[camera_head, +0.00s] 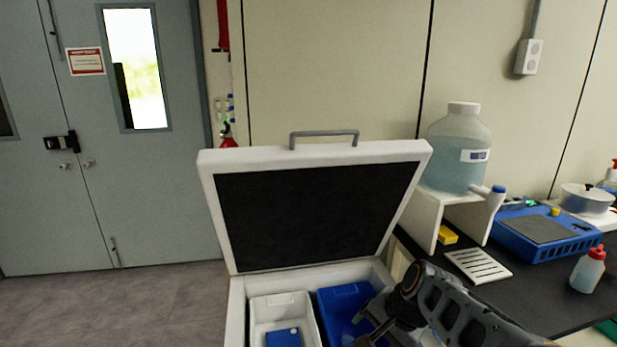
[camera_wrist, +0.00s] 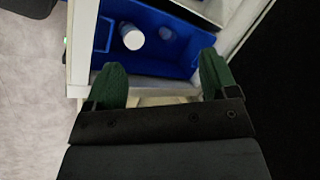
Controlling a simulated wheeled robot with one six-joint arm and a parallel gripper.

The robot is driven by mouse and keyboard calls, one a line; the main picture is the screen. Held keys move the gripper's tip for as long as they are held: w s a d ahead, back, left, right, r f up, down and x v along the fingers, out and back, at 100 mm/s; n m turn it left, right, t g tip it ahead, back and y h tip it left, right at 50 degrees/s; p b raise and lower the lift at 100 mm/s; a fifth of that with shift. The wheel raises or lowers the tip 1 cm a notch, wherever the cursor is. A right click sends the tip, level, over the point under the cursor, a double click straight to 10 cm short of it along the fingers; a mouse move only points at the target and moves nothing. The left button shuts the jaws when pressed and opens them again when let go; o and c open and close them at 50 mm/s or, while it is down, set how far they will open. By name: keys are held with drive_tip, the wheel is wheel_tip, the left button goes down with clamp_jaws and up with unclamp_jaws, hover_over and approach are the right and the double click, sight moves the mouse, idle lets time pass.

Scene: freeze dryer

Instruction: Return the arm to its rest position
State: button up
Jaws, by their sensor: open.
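My gripper (camera_wrist: 161,82) is open, with its two dark green fingers apart and nothing between them in the wrist view. In the head view my gripper (camera_head: 362,328) and arm come in from the lower right, over the right side of an open white chest (camera_head: 237,310). The chest lid (camera_head: 318,152) stands raised, with a grey handle on its top edge. Inside the chest are a white bin (camera_head: 262,304) and a blue bin (camera_head: 345,293). The blue bin also shows in the wrist view (camera_wrist: 185,70), with a white-capped item (camera_wrist: 132,37) in it.
A black bench (camera_head: 540,292) on the right holds a large bottle (camera_head: 458,150) on a white stand, a blue device (camera_head: 545,232) and a red-capped bottle (camera_head: 588,270). My arm passes close to the bench. The floor at left, before grey doors, is clear.

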drive_tip(key=s+d+r+n+h+p, duration=0.2)
drive_tip(key=s+r+n+h+p, duration=0.1)
drive_tip(key=s+r+n+p, duration=0.5)
drive_tip(key=shift+d+r+h+p, duration=0.4)
drive_tip(key=shift+r+p, duration=0.85)
drive_tip(key=shift+r, duration=0.75)
